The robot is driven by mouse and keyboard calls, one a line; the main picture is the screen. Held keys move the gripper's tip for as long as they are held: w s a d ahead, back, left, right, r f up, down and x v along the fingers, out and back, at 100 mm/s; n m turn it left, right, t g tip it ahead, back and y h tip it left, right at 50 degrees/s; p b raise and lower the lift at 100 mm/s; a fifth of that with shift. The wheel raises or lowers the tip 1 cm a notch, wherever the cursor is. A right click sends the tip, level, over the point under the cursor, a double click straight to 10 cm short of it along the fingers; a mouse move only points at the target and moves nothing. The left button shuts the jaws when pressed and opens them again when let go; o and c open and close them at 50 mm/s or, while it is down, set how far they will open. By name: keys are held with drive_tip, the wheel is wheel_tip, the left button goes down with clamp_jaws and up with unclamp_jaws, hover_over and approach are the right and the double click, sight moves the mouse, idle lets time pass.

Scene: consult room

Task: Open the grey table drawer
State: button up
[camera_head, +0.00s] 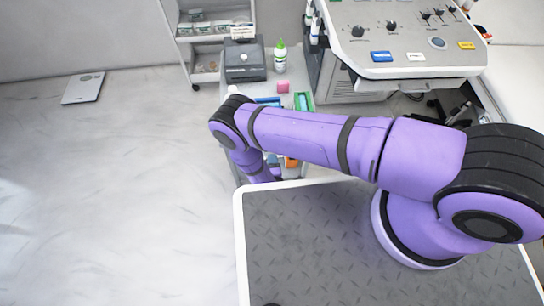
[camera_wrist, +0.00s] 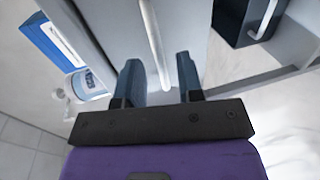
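In the wrist view, the grey drawer front (camera_wrist: 190,30) fills the upper middle, with a long pale bar handle (camera_wrist: 153,38) running down it. My gripper (camera_wrist: 157,70) is open, with its two dark fingers on either side of the handle's lower end. Gaps show between the handle and both fingers; I cannot tell how deep the handle sits between them. In the head view, the grey table (camera_head: 230,93) stands beyond my base, partly covered by my arm. My gripper and the drawer front are hidden there.
A flat scale (camera_head: 83,88) lies on the open floor at left.

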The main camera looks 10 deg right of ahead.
drive_tip(key=shift+x, duration=1.5)
clamp_jaws()
